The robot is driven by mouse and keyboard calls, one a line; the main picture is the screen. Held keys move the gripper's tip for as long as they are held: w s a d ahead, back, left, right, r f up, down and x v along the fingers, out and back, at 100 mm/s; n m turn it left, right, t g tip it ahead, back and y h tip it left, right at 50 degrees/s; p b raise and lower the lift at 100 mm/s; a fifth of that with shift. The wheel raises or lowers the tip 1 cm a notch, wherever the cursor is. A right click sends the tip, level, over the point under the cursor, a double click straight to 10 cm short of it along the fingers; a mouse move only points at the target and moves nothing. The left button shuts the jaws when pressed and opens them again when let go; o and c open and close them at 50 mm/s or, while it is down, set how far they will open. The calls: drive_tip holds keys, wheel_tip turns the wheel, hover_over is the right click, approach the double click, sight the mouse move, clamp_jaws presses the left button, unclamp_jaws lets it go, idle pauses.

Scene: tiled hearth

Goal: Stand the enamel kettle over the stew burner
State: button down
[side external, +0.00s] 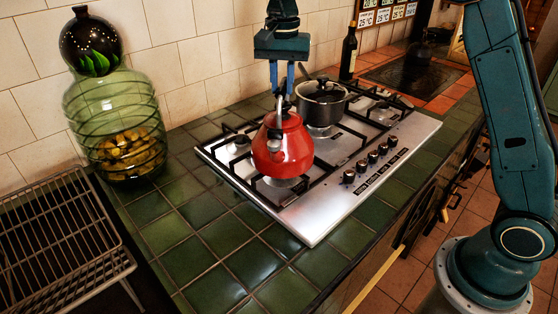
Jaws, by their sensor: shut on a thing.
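The red enamel kettle (283,150) is upright at the front left part of the steel hob (317,229), over a burner whose pale base (287,183) shows just beneath it. I cannot tell whether the kettle rests on the grate or hangs slightly above it. My gripper (281,92) comes down from above and is shut on the kettle's handle at its top. A dark pot (322,103) with a lid stands on another burner, behind and to the right of the kettle. Which burner is the stew burner is not marked in this view.
A green glass jar (112,120) with yellow contents stands at the left, near the wall. A wire rack (62,235) lies at the lower left. Control knobs (372,157) line the hob's front edge. A dark bottle (348,52) stands behind. Green tiles (217,262) left of the hob are clear.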

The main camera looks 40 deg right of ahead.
drive_tip(key=shift+f, duration=0.25)
idle(0.5)
drive_tip(key=c, duration=1.2)
unclamp_jaws()
drive_tip(key=shift+f, duration=0.2)
wheel_tip(320, 180, up, 14)
drive_tip(key=shift+r, duration=0.1)
